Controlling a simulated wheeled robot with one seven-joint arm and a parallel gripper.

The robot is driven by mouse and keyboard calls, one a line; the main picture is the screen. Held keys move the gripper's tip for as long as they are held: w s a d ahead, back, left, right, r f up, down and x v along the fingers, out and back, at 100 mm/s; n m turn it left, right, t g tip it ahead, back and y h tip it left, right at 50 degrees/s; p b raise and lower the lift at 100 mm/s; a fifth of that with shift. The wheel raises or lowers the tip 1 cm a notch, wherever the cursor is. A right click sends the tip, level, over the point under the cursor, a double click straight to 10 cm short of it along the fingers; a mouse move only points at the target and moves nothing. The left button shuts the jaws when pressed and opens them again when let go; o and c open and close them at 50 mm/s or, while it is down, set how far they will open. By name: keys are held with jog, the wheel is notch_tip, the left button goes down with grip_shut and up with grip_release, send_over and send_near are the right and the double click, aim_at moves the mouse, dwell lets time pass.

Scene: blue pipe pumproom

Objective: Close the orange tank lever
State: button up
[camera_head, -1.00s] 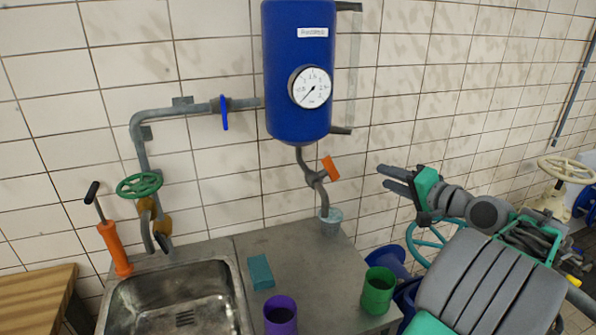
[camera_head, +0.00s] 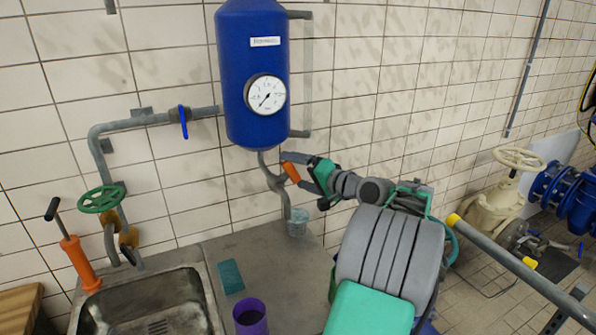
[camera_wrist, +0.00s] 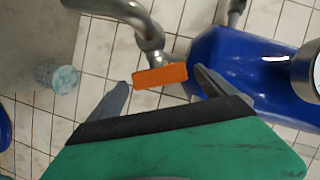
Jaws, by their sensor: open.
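The orange tank lever (camera_head: 291,172) sits on the grey outlet pipe under the blue tank (camera_head: 257,75). In the head view it is tilted, its lower end toward the right. My gripper (camera_head: 287,168) is at the lever, with its fingers apart. In the wrist view the lever (camera_wrist: 160,76) lies between the two open fingertips (camera_wrist: 163,79), crosswise to them. The left fingertip is close to the lever's left end; I cannot tell whether either finger touches it. The grey pipe (camera_wrist: 148,35) runs just beyond the lever.
A clear cup (camera_head: 298,222) stands under the pipe outlet on the grey counter (camera_head: 275,265). A purple cup (camera_head: 250,318) and a teal block (camera_head: 231,277) are near the sink (camera_head: 150,300). A blue-handled valve (camera_head: 184,121) is on the left pipe.

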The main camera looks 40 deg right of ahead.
jog(key=shift+c, duration=0.3)
jog(key=c, duration=1.3)
jog(key=shift+f+b, duration=0.2)
jog(key=shift+b, duration=0.4)
jog(key=shift+r, duration=0.2)
jog(key=o, duration=1.4)
jog(key=shift+c, duration=0.2)
jog(key=shift+s, duration=0.1)
jog(key=shift+s+d, duration=0.1)
jog(key=shift+s, duration=0.25)
jog(key=s+r+b, duration=0.1)
jog(key=s, duration=0.6)
jog(key=shift+d+b, duration=0.25)
jog(key=shift+b, duration=0.05)
